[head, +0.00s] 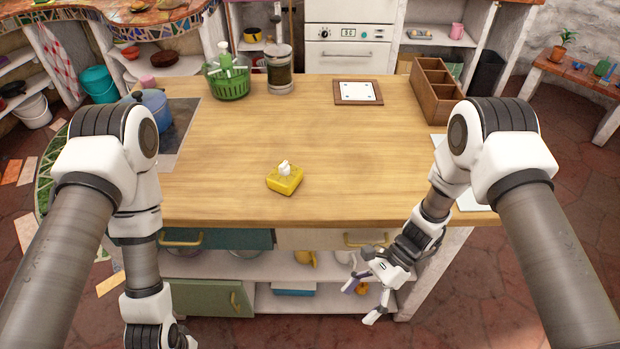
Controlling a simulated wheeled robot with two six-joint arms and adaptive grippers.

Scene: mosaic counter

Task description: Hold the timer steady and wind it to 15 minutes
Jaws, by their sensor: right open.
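The timer is a small yellow block (286,181) with a white knob (285,167) on top. It sits upright on the wooden counter (225,150), near the middle of the front part. My right gripper (361,301) is open and empty, in front of the counter's front edge and below its top, to the right of the timer and apart from it. My left arm hangs down at the left, in front of the counter; its gripper is out of the picture. The timer's markings are too small to read.
A green basket (229,84), a glass jar (280,74), a framed white panel (358,92) and a wooden divided box (436,91) stand along the back. A blue pot (154,108) is at the left. The counter around the timer is clear.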

